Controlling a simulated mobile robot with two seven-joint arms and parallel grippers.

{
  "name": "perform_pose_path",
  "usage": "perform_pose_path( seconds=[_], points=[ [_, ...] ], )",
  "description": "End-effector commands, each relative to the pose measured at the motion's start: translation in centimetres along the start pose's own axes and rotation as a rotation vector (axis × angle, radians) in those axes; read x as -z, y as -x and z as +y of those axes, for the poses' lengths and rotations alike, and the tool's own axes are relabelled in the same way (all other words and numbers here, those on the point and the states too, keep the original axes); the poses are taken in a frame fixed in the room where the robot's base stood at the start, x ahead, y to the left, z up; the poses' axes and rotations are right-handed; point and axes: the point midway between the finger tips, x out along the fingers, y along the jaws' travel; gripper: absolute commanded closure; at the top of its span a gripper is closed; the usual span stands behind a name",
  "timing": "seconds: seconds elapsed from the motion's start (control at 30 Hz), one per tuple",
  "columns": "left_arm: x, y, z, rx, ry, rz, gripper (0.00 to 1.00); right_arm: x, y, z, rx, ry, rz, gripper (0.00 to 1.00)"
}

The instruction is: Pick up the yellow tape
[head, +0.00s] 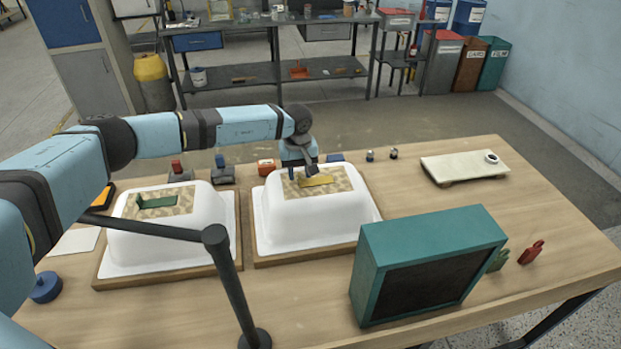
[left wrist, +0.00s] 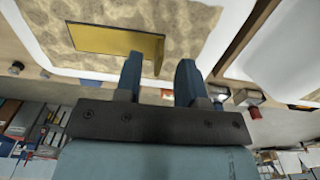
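The yellow tape (head: 318,181) is an angled strip on the patterned top of the right white bathtub shell (head: 310,212). In the left wrist view the yellow tape (left wrist: 112,39) shows a flat face and a narrow raised edge near my fingers. My left gripper (head: 308,172) is just above the tape. In the left wrist view my left gripper (left wrist: 159,62) has its two fingers apart, with the raised edge showing between their tips. I cannot tell whether either finger touches it. My right gripper is not in view.
A second shell (head: 165,232) with a green strip (head: 157,202) stands to the left. A dark post (head: 232,290) and a teal box (head: 425,265) stand in front. Small tools (head: 222,172) line the table's back. A pale board (head: 465,167) lies at the right.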

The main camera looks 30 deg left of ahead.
Motion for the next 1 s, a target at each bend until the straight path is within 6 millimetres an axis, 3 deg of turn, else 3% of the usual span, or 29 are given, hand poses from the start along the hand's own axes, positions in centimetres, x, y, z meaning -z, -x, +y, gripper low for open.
perform_pose_path(
  seconds=[0.2, 0.43, 0.6, 1.0],
  points=[
    [0.0, -2.3, 0.0, 0.0, 0.001, -0.001, 0.64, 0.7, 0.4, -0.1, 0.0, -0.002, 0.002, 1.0],
    [0.0, -2.6, 0.0, -0.001, 0.001, 0.0, 0.64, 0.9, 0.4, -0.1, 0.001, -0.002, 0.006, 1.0],
    [0.0, -2.5, 0.0, -0.001, 0.001, 0.0, 1.0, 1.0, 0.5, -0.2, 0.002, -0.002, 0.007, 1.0],
    [0.0, -2.4, 0.1, -0.001, 0.001, 0.0, 1.0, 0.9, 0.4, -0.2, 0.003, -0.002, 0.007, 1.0]
  ],
)
